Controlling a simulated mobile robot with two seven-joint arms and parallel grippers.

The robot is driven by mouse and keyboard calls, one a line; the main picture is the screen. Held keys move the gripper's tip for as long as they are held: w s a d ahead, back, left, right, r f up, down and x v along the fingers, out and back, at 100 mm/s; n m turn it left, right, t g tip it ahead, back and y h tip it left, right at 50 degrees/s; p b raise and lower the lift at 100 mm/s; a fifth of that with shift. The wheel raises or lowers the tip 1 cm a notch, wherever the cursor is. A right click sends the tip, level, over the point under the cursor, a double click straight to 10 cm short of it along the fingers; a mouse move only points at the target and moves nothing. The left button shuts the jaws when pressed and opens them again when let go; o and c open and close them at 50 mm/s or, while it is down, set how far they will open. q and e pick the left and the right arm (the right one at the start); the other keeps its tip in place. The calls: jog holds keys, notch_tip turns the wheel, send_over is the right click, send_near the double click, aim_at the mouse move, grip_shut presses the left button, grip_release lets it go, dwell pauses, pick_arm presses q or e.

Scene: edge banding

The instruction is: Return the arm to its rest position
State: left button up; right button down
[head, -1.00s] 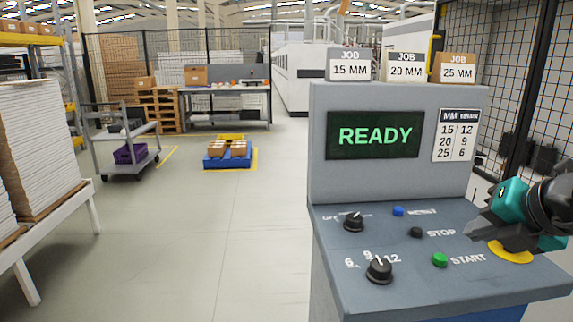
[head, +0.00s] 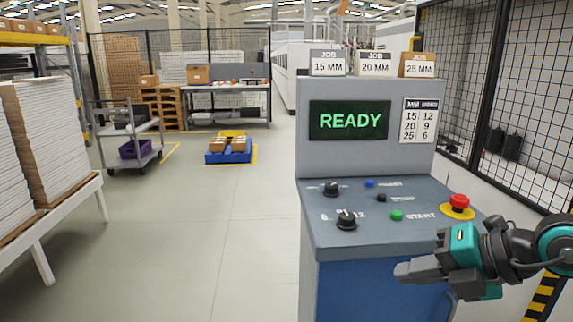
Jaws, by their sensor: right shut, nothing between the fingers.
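My right gripper (head: 408,271) is shut and empty, pointing left in front of the blue lower front of the control console (head: 322,225). It is below and nearer than the sloped panel, apart from the controls. The panel carries two black knobs (head: 346,220), a blue button (head: 369,184), a black stop button (head: 381,198), a green start button (head: 397,215) and a red emergency button (head: 459,202) on a yellow disc. The screen (head: 348,120) reads READY in green. My left gripper is not in view.
Three job cards (head: 374,63) stand on top of the console. A stack of white boards (head: 45,135) on a white table is at left. A grey cart (head: 125,140) and a blue pallet (head: 228,156) stand further back. The floor between is clear. A mesh fence (head: 500,90) is at right.

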jog(key=s+a+f+m+t+y, duration=0.2)
jog(key=a+m+t+y, duration=0.2)
jog(key=a+m+y, duration=0.35)
jog(key=d+f+m+t+h, duration=0.3)
jog(key=f+m+h, duration=0.2)
jog(key=f+m, duration=0.15)
jog(key=d+f+m+t+h, duration=0.3)
jog(key=f+m+t+h, duration=0.15)
jog(key=m, duration=0.35)
jog(key=s+f+m+g+h, duration=0.2)
jog(key=s+f, duration=0.4)
jog(key=f, duration=0.3)
jog(key=s+f+m+g+h, duration=0.2)
jog(key=s+f+m+g, duration=0.2)
jog(key=f, duration=0.5)
jog(key=shift+s+f+m+g+h, duration=0.15)
jog(key=shift+s+m+g+h, duration=0.3)
jog(key=shift+s, duration=0.75)
